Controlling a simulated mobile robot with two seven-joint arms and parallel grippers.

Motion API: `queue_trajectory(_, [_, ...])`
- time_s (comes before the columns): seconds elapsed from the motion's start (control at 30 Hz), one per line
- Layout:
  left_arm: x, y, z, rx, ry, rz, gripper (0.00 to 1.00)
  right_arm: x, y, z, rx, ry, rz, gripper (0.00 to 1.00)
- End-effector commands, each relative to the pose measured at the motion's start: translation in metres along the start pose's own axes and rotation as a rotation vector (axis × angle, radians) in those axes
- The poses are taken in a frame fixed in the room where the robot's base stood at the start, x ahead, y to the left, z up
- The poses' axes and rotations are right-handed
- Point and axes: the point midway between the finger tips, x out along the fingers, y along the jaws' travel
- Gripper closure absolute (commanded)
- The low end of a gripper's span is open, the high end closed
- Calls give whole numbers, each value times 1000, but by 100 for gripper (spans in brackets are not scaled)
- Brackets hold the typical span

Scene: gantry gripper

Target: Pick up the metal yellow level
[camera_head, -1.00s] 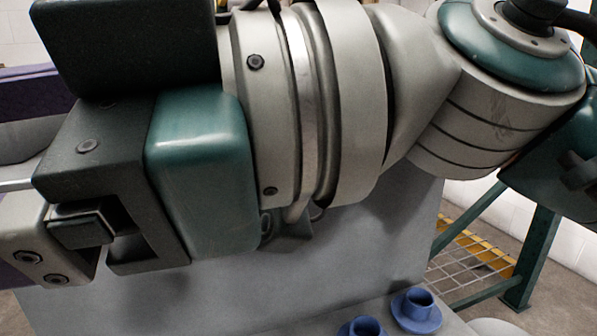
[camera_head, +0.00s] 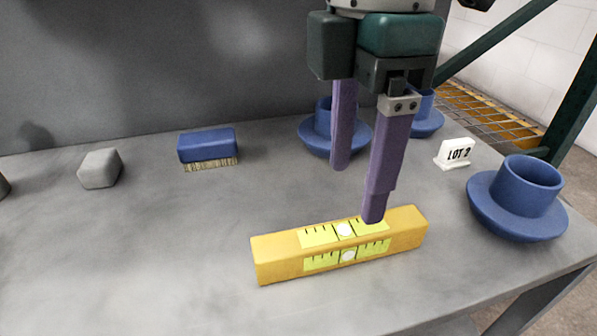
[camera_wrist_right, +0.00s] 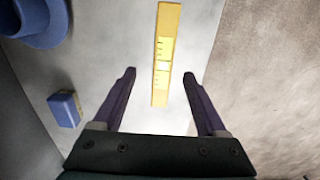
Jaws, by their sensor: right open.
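The yellow level (camera_head: 280,262) lies on the grey table near its front edge in the head view, with a pale green scale and a round white mark on its faces. My right gripper (camera_head: 356,195) comes down from above with two purple fingers spread wide. One fingertip overlaps the level's upper edge in the picture and the other is farther back. In the right wrist view the level (camera_wrist_right: 161,90) lies between and beyond the open fingers (camera_wrist_right: 160,73), with nothing held. I cannot tell the exact height gap. My left gripper is not in view.
On the table (camera_head: 130,260) are a blue brush (camera_head: 207,146), a grey block (camera_head: 100,168), several blue flanged cups, one at the right (camera_head: 520,200), and a "LOT 2" sign (camera_head: 455,153). A grey panel (camera_head: 150,60) stands behind. The table's left front is clear.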

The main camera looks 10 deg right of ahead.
Motion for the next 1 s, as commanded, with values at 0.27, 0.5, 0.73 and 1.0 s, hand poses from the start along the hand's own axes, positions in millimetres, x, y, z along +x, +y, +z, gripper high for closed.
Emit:
queue_trajectory(0.27, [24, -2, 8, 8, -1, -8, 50, 36, -1, -2, -3, 2, -1, 25])
queue_trajectory(0.5, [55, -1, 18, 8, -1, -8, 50, 73, -6, -6, -3, 2, -3, 25])
queue_trajectory(0.73, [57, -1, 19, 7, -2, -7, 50, 79, -6, -7, -3, 4, -1, 25])
queue_trajectory(1.0, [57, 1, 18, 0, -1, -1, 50, 79, -6, -7, -3, 4, -2, 45])
